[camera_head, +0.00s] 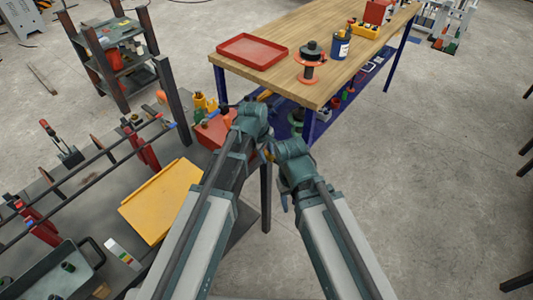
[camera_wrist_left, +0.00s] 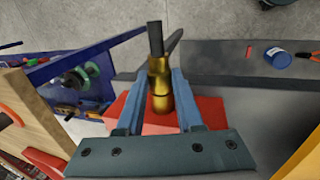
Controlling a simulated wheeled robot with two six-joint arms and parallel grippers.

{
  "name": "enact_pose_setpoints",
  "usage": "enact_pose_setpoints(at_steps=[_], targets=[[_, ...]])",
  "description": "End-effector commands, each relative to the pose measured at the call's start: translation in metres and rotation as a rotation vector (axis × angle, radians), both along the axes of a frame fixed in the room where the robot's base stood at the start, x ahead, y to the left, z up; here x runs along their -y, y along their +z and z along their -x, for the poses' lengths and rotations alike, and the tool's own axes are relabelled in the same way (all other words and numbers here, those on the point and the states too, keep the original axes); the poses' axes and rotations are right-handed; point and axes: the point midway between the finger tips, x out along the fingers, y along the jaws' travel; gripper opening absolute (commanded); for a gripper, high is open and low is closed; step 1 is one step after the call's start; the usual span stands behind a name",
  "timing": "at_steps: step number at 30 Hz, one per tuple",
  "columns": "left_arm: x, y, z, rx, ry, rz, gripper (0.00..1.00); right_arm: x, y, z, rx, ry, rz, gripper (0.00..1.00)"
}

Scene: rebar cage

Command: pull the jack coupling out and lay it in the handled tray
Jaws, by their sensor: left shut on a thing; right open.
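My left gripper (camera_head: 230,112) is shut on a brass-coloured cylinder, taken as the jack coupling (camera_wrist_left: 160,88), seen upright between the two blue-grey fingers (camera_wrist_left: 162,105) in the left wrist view. A dark rod stands out of the coupling's top end; I cannot tell whether the coupling is free of it. A red block (camera_wrist_left: 205,108) lies behind the coupling. The grey-green handled tray (camera_head: 50,277) is at the lower left of the head view, with dark round pieces in it. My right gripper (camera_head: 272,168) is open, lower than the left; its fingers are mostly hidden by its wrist.
A yellow plate (camera_head: 163,200) lies on the grey bench between the grippers and the tray. Long dark bars on red posts (camera_head: 143,145) run along the bench's left side. A wooden table (camera_head: 290,38) with a red tray (camera_head: 252,51) stands behind. Floor at right is clear.

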Motion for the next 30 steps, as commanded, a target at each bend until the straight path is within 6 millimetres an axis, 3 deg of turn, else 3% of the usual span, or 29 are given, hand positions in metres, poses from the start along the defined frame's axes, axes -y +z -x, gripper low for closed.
enact_pose_setpoints(at_steps=[30], targets=[[0.038,0.000,0.028,0.000,-0.002,0.000,0.00,0.000,0.000,0.000,0.000,0.000,0.000,0.53]])
